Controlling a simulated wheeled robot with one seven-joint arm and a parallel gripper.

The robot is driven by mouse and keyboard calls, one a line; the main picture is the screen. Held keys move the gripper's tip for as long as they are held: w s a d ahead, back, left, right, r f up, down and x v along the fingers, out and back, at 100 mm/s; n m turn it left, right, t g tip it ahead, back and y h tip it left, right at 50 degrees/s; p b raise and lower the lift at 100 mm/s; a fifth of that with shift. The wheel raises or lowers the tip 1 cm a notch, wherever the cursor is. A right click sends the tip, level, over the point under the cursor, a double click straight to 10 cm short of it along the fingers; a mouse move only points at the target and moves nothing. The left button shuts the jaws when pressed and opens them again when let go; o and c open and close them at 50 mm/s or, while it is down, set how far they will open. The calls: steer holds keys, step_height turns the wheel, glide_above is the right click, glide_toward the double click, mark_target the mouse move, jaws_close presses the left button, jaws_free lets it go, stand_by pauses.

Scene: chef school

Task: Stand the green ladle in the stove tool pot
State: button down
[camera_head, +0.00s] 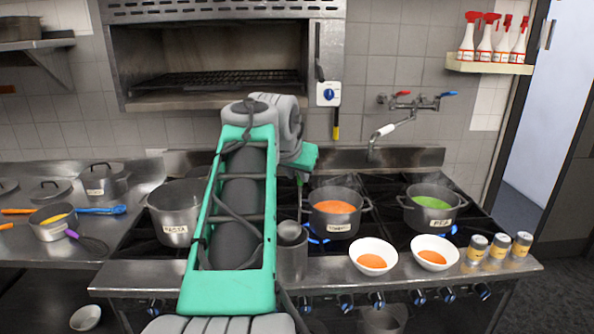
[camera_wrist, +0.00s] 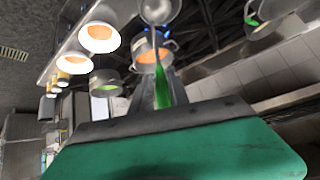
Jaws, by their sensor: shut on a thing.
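The green ladle (camera_wrist: 162,92) is in my gripper (camera_wrist: 168,84), with its green handle between the fingers. Its thin shaft runs away from the fingers to a round metal bowl at the top edge of the wrist view. In the head view, the ladle's bowl (camera_head: 289,231) shows low beside my arm, with the shaft rising above it. The stove tool pot (camera_head: 292,262) appears to be the plain metal cylinder at the stove's front, directly below the bowl. I cannot tell whether the bowl is inside its mouth or just above it. My arm partly hides the cylinder.
A tomato pot (camera_head: 336,222) and a green soup pot (camera_head: 430,217) stand to the right. Two white bowls (camera_head: 373,246) and several jars (camera_head: 498,248) line the front ledge. The pasta pot (camera_head: 174,222) stands left of my arm.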

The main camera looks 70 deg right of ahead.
steer(key=d+f+b, duration=0.1)
steer(key=f+b, duration=0.2)
steer(key=f, duration=0.1)
steer(key=w+d+f+b, duration=0.1)
steer(key=f+b, duration=0.2)
steer(key=f, duration=0.2)
steer(key=d+f+b, duration=0.1)
steer(key=f+b, duration=0.2)
steer(key=f, duration=0.2)
steer(key=shift+w+d+b, duration=0.2)
steer(key=shift+w+b, duration=0.2)
steer(key=c, duration=1.2)
jaws_free()
